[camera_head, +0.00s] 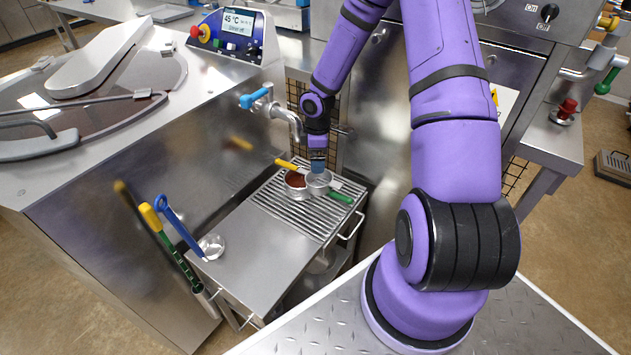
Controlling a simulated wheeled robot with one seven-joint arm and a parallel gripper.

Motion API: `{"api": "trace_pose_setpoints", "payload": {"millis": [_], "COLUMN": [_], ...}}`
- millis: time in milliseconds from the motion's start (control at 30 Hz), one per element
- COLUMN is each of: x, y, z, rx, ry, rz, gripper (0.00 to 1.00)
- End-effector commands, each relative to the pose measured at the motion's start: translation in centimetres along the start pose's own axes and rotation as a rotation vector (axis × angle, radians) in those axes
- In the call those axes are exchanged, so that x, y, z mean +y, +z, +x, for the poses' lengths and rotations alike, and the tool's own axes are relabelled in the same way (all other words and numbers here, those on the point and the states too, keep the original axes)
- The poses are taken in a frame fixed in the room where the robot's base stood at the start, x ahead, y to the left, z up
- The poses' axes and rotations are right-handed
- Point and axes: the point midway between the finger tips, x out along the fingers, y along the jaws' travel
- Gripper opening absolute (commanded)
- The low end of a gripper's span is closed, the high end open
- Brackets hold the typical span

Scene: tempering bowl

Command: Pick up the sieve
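A round silver sieve-like bowl (318,183) with a green handle (340,197) is at the slatted grate on the low steel cart. It is small here, so I cannot make out a mesh. A bowl with reddish-brown contents (296,181) is close on its left; whether they touch is unclear. A yellow handle (286,164) shows just behind them. My gripper (318,166) points down directly over the silver bowl and partly hides it. Its fingers are too small to show whether they are open or shut, or whether they touch the bowl.
A tap with a blue lever (262,100) juts out just left of my arm. The cart's plain steel top (255,258) is mostly clear, with a small clear bowl (211,246) at its left edge. Blue (177,225) and yellow (150,217) handles stand beside it.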

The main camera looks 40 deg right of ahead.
Motion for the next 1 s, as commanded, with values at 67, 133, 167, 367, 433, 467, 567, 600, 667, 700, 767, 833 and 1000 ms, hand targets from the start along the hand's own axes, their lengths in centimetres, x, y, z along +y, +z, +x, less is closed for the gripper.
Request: {"api": "trace_pose_setpoints", "payload": {"millis": [67,133,167,367,433,467,567,600,667,700,767,833,1000], "x": [0.0,0.1,0.1,0.1,0.0,0.0,0.0,0.0,0.0,0.0,0.1,0.1,0.1], "y": [-0.1,-0.1,0.0,0.0,-0.1,-0.1,-0.1,-0.1,0.0,0.0,0.0,0.0,0.0], "z": [1.2,1.9,2.1,3.2,4.1,4.5,6.2,6.8,7.6,8.0,8.4,8.7,8.8], "rx": [-0.001,-0.001,-0.001,-0.001,-0.001,-0.001,-0.001,-0.002,-0.001,-0.001,-0.001,-0.001,0.000], "ry": [-0.003,-0.001,-0.001,0.000,-0.001,-0.002,-0.003,-0.002,-0.001,-0.001,0.000,0.001,0.001], "rz": [-0.001,-0.002,-0.002,0.000,-0.002,-0.001,-0.002,-0.002,-0.001,0.000,-0.001,-0.001,0.000], "gripper": [1.00,1.00,1.00,1.00,1.00,1.00,1.00,1.00,1.00,1.00,1.00,1.00,1.00]}}
